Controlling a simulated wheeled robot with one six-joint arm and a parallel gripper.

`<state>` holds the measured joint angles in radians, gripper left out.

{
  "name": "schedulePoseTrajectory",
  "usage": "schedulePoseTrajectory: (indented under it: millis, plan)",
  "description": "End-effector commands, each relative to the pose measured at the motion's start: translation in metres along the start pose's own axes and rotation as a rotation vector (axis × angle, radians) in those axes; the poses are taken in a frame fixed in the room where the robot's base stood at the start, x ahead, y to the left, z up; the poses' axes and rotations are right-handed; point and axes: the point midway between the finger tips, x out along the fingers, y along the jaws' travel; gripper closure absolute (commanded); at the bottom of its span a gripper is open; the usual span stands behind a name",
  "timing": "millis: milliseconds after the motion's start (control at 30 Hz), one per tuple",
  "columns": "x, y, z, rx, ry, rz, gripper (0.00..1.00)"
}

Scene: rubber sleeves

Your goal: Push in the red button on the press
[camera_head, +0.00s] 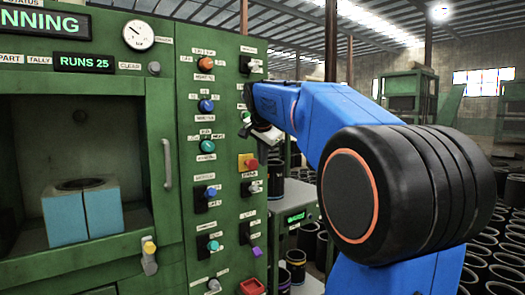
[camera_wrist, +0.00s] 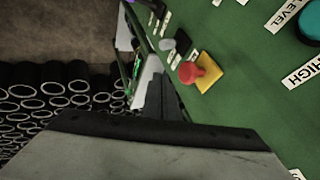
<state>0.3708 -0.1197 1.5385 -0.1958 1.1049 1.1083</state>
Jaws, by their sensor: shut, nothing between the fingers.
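The red button (camera_head: 251,163) sits on a yellow square plate, on the right part of the green press panel (camera_head: 228,170). In the wrist view the red button (camera_wrist: 189,72) is a mushroom head standing out from its yellow plate (camera_wrist: 209,72). My gripper (camera_head: 250,131) is at the panel's right side, above the red button in the head view. In the wrist view my gripper's dark fingers (camera_wrist: 163,98) are together and empty, to the lower left of the button. A gap shows between fingers and button there; its depth is hard to judge.
Other knobs crowd the panel, including an orange-red one (camera_head: 206,64), a blue one (camera_head: 206,105) and a teal one (camera_head: 207,146). A door handle (camera_head: 167,163) stands out at left. Several black sleeves (camera_wrist: 45,95) stand on the floor beyond the panel edge.

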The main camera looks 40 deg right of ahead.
Motion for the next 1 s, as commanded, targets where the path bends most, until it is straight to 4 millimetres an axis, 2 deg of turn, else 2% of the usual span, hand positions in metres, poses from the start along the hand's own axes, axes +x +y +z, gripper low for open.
schedulePoseTrajectory:
  millis: [133, 300, 500, 1000]
  plan:
    - [0.027, 0.001, 0.0, 0.001, 0.0, 0.002, 1.0]
    - [0.036, -0.022, 0.0, -0.002, -0.001, -0.002, 1.0]
    - [0.041, -0.034, 0.0, 0.0, 0.0, -0.002, 1.0]
    - [0.045, -0.04, 0.0, -0.001, 0.0, -0.002, 1.0]
